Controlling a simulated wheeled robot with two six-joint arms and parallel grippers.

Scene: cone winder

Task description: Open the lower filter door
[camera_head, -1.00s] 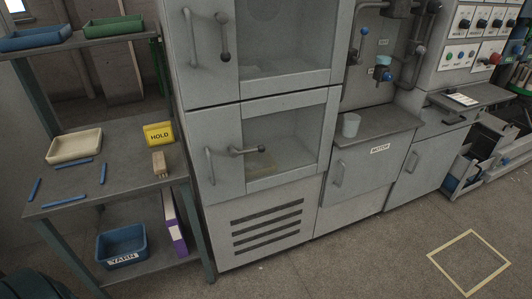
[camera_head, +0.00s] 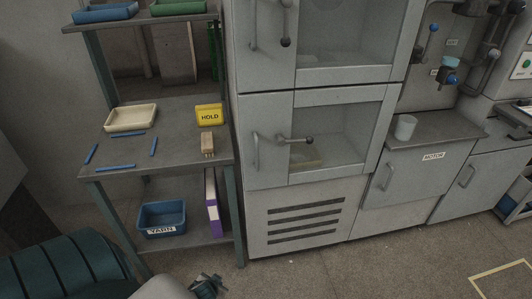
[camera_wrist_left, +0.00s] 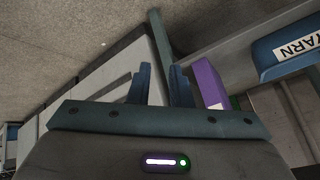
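The lower filter door (camera_head: 270,175) is a grey cabinet door with a window, and it looks shut. It has a vertical bar handle (camera_head: 255,152) on its left side and a lever (camera_head: 293,139) with a dark ball knob pointing right. My left gripper (camera_head: 207,284) is at the bottom of the head view, low in front of the shelf and well below and left of the door. In the left wrist view its two fingers (camera_wrist_left: 160,84) stand apart with nothing between them. My right gripper is not in view.
A shelf rack (camera_head: 170,165) stands left of the cabinet, holding a cream tray (camera_head: 131,119), a yellow HOLD sign (camera_head: 209,115), a blue YARN bin (camera_head: 162,219) and a purple binder (camera_head: 213,205). An upper door (camera_head: 262,75) with its own handle is above. Floor before the cabinet is clear.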

